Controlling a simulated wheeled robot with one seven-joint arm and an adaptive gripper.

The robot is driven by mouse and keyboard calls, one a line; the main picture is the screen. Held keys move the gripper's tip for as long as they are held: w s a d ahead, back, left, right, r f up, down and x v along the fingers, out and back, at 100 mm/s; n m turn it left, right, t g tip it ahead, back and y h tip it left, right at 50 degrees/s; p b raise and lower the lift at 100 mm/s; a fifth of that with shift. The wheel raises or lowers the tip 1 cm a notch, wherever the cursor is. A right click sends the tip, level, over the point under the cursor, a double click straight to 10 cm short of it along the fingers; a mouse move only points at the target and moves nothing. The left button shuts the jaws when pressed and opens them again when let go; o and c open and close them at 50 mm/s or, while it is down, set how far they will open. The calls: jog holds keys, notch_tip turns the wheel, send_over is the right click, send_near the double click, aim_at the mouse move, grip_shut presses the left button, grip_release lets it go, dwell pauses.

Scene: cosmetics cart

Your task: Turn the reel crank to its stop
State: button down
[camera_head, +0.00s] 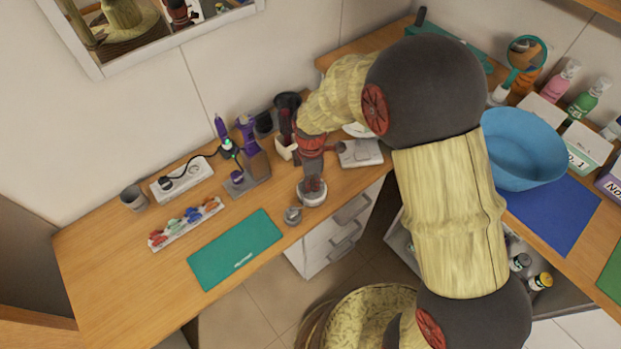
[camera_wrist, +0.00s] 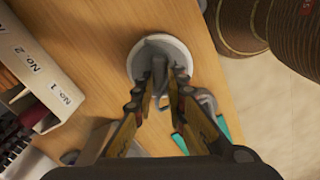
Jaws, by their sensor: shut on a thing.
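The reel, a round pale base (camera_head: 313,198) with a grey upper part, stands near the front edge of the wooden counter. It also shows in the wrist view as a white disc (camera_wrist: 136,68). My gripper (camera_head: 312,183) reaches down onto it from above. In the wrist view the two fingers of my gripper (camera_wrist: 161,88) are closed around a grey upright piece over the disc, which looks like the crank. The fingers hide much of this piece, so its turn angle is hard to read. A small grey metal piece (camera_head: 292,215) lies just beside the base.
A green mat (camera_head: 235,250) lies left of the reel. A numbered white box (camera_wrist: 35,62) is close by in the wrist view.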

jog(key=m+p, duration=0.2)
jog(key=m, duration=0.1)
jog(key=shift+w+r+m, duration=0.1)
jog(key=shift+m, duration=0.2)
jog(key=m+p, duration=0.1)
jog(key=m, duration=0.2)
jog(key=shift+m+p, duration=0.3)
jog(key=shift+p, duration=0.05)
jog(key=m+p, duration=0.1)
jog(key=m, duration=0.2)
jog(key=shift+w+m, duration=0.15)
jog(key=shift+m, duration=0.25)
jog(key=m+p, duration=0.1)
jog(key=m, duration=0.2)
jog(key=shift+d+m, duration=0.1)
jog(key=shift+m, duration=0.2)
jog(key=m+p, duration=0.2)
jog(key=m, duration=0.4)
jog(key=shift+d, duration=0.15)
jog(key=m+p, duration=0.1)
jog(key=m, duration=0.5)
jog(key=shift+d, duration=0.1)
jog(key=shift+m, duration=0.4)
jog(key=c, duration=1.8)
grip_release()
